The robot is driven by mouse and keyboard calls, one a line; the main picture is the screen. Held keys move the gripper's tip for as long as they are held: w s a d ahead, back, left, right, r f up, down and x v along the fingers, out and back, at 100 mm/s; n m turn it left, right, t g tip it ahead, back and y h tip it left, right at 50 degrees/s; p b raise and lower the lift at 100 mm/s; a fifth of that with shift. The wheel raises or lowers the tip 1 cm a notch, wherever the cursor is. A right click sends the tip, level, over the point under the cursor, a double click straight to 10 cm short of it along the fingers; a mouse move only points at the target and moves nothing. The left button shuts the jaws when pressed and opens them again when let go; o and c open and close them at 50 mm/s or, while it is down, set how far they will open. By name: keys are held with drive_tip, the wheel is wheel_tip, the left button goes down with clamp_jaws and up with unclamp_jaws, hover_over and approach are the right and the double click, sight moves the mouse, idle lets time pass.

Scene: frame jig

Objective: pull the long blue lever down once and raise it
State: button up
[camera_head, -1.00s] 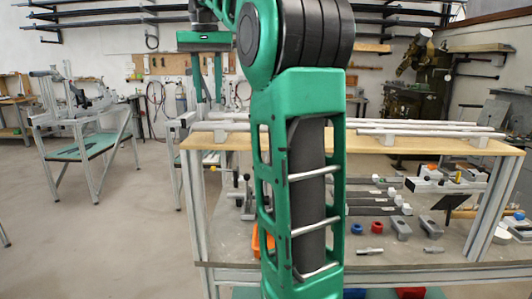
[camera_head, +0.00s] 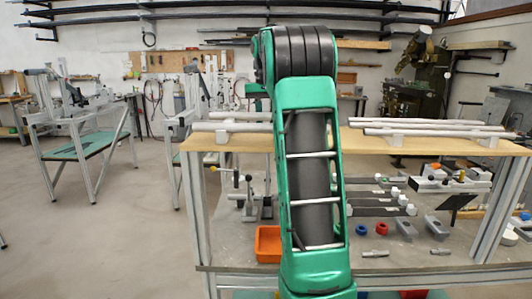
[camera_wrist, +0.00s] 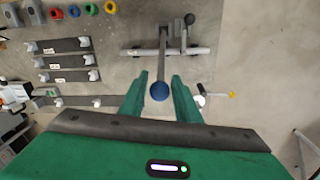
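The lever with a blue ball knob (camera_wrist: 159,91) shows in the wrist view. Its long grey bar (camera_wrist: 163,45) runs up the picture from the knob to a metal cross base (camera_wrist: 165,51). My gripper (camera_wrist: 160,74) is open, with one green finger on each side of the knob. Neither finger visibly touches it, and I cannot tell whether the knob is at fingertip depth or beyond. In the head view my arm hides the gripper and the blue knob.
A shorter lever with a black knob (camera_wrist: 189,19) stands right of the bar. A yellow-ended handle (camera_wrist: 232,95) lies further right. Labelled dark bars (camera_wrist: 62,60) and coloured rings (camera_wrist: 92,9) are at left. An orange bin (camera_head: 268,243) sits on the lower shelf in the head view.

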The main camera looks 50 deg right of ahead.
sight(268, 163)
wheel_tip(268, 163, down, 8)
drive_tip(key=shift+s, duration=0.15)
drive_tip(key=shift+d, duration=0.1)
clamp_jaws()
